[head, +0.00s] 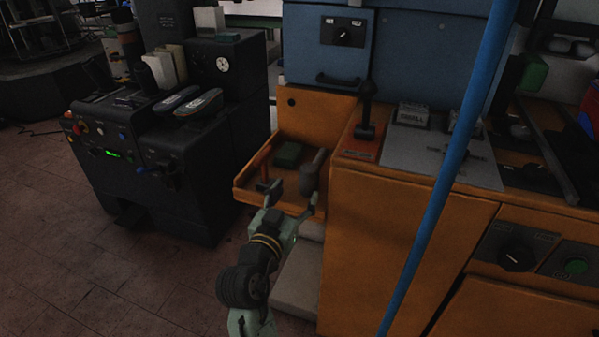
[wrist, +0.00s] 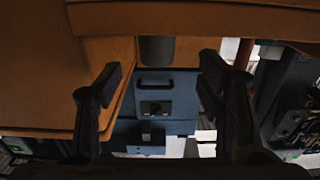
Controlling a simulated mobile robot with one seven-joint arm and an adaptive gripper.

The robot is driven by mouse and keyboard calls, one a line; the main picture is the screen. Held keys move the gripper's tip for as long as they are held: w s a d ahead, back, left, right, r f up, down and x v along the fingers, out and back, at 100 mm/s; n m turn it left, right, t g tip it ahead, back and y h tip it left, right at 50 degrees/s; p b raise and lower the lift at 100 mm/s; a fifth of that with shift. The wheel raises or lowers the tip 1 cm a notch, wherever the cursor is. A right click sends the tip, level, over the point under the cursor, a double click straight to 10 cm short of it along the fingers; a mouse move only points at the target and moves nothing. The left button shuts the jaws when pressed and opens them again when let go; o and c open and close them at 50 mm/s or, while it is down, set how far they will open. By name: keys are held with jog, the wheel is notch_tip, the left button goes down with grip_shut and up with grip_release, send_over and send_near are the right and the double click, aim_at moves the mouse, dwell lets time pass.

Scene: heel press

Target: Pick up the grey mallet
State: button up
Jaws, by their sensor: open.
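The grey mallet (head: 309,180) lies in the orange tray on the side of the press, at its right end beside the cabinet wall. In the wrist view a dark grey rounded end, apparently of the mallet (wrist: 157,49), shows between and beyond the fingertips. My gripper (head: 292,193) is open at the tray's front edge, its fingers spread and nothing between them touching. It also shows open in the wrist view (wrist: 161,72). Part of the mallet is hidden by the tray lip and the right finger.
The orange tray (head: 243,196) also holds a red-handled tool (head: 263,160) at left and a dark green block (head: 288,154) behind. The orange cabinet (head: 385,225) stands close to the right. A blue pole (head: 440,190) crosses the foreground. A black machine (head: 185,165) stands at left.

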aim_at(306, 175)
jog(key=x, duration=0.3)
jog(key=shift+w+d+r+p, duration=0.1)
jog(key=shift+w+d+p, duration=0.1)
jog(key=shift+p, duration=0.1)
jog(key=x, duration=0.1)
jog(key=p+x, duration=0.1)
jog(key=x, duration=0.1)
jog(key=p+x, duration=0.1)
jog(key=x, duration=0.1)
jog(key=shift+s+d+r, duration=0.1)
jog(key=shift+r, duration=0.3)
jog(key=shift+w, duration=0.35)
jog(key=shift+c, duration=0.2)
jog(key=shift+f, duration=0.1)
grip_shut()
